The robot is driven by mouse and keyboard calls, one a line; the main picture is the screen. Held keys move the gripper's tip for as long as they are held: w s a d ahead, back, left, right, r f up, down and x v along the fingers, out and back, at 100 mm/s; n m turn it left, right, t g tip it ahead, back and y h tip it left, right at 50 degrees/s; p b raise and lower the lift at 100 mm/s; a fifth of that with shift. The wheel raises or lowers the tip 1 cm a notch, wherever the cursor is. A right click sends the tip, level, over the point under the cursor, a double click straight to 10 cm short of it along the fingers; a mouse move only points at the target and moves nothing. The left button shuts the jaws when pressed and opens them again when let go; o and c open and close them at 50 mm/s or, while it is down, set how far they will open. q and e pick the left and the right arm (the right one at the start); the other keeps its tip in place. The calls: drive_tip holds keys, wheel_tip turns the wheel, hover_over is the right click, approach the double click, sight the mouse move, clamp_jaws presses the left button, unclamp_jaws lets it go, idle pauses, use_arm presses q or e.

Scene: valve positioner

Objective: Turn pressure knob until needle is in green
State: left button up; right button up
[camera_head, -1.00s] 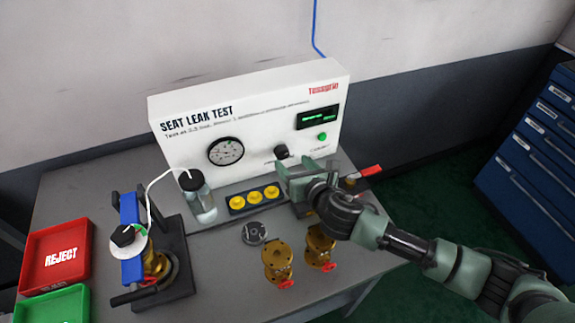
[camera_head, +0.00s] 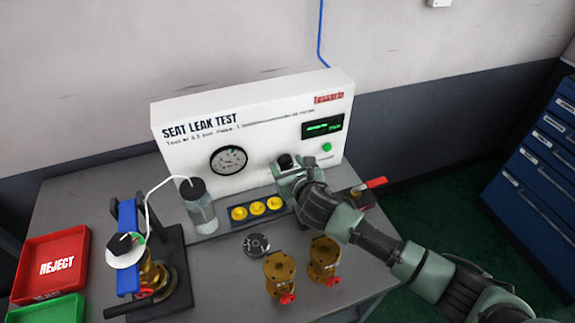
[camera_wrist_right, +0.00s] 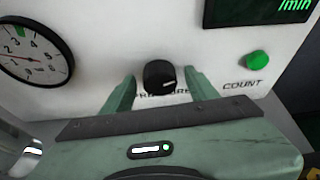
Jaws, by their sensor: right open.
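The black pressure knob (camera_wrist_right: 160,76) is on the white panel face, with the PRESSURE label partly hidden below it. In the right wrist view my right gripper (camera_wrist_right: 158,88) is open, with one finger on each side of the knob and gaps showing on both sides. The knob (camera_head: 285,161) also shows in the head view, just beyond my right gripper (camera_head: 290,175). The round gauge (camera_head: 229,160) is on the panel left of the knob. Part of its dial (camera_wrist_right: 28,52), with a green band at the top, shows in the wrist view. My left gripper is not in view.
A green COUNT button (camera_wrist_right: 257,61) is right of the knob. Below the panel are a bottle (camera_head: 200,210) and a tray with yellow parts (camera_head: 257,209). Brass valves (camera_head: 280,272) stand in front. A clamp fixture (camera_head: 150,265) and the red REJECT tray (camera_head: 50,265) are at left.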

clamp_jaws()
drive_tip(key=shift+m+y+p, duration=0.3)
drive_tip(key=shift+m+p, duration=0.1)
drive_tip(key=shift+p, duration=0.15)
drive_tip(key=shift+d+m+y+p, duration=0.1)
drive_tip(key=shift+m+y+p, duration=0.4)
drive_tip(key=shift+m+p, duration=0.15)
drive_tip(key=shift+m+g+y, duration=0.3)
drive_tip(key=shift+m, duration=0.25)
drive_tip(key=shift+f+m+y, duration=0.1)
drive_tip(key=shift+m+y, duration=0.4)
drive_tip(key=shift+m, duration=0.2)
